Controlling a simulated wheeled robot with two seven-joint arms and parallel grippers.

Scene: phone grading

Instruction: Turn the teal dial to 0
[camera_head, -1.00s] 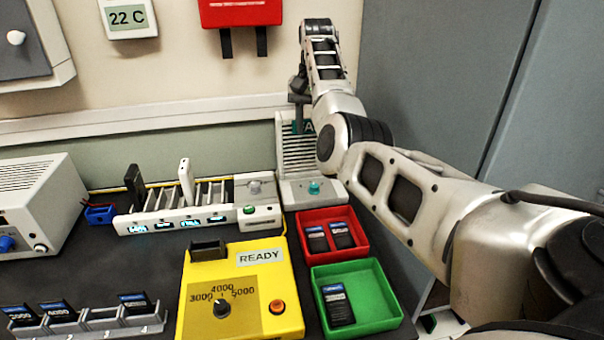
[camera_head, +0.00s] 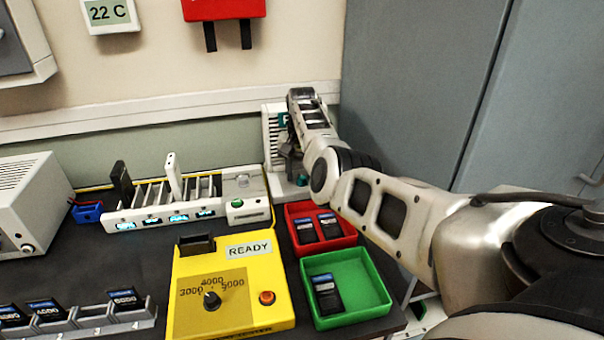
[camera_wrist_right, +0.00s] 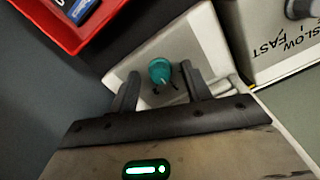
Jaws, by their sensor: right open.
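The teal dial (camera_wrist_right: 159,70) is a small round knob on a pale panel (camera_wrist_right: 205,40) in the right wrist view. My right gripper (camera_wrist_right: 160,76) is open, with one dark finger on each side of the dial and a gap to each. Dark marks show on the panel beside the dial, but I cannot read any number. In the head view, my right gripper (camera_head: 291,166) is lowered in front of the vented white unit (camera_head: 270,130) and hides the dial. My left gripper is not in view.
The red tray (camera_head: 348,238) and green tray (camera_head: 378,292) hold dark modules just in front of the unit. A white rack (camera_head: 120,217) with lit displays stands to its left. A yellow READY box (camera_head: 190,270) is nearer. Grey cabinets (camera_head: 415,90) stand right.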

